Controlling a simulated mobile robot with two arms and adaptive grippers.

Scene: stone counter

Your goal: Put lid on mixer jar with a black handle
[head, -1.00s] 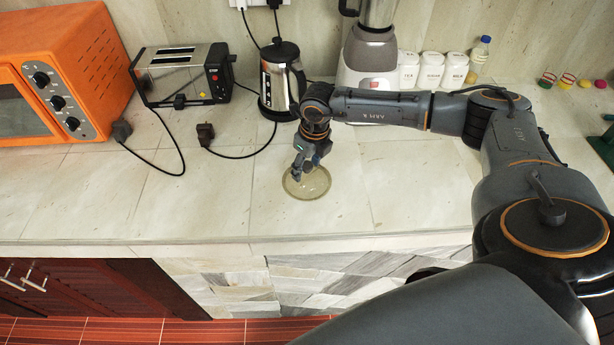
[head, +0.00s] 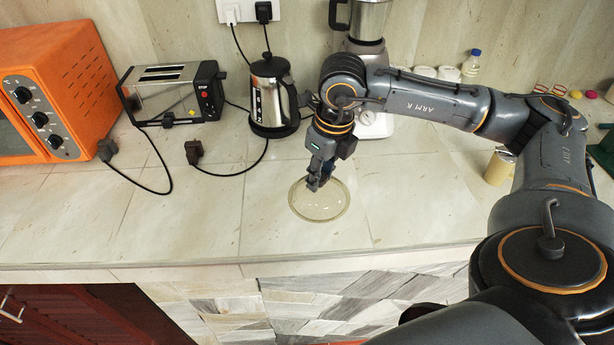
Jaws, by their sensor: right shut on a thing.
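The lid (head: 301,211) is a round, clear disc with a pale rim, at the counter's middle. My right gripper (head: 318,184) points down and is shut on the lid at its top middle. I cannot tell whether the lid touches the counter or is a little above it. The mixer jar (head: 370,20) is metal with a black handle (head: 338,14) on its left side. It stands upright on its grey mixer base (head: 364,47) at the back, partly behind my right arm. Its top is cut off by the frame. My left gripper is out of view.
A black and steel kettle (head: 270,98) stands left of the mixer, close to my right wrist. A toaster (head: 172,95) and orange oven (head: 60,85) are further left, with loose cords. White canisters, a small bottle (head: 472,66) and a tan cylinder (head: 499,168) are right.

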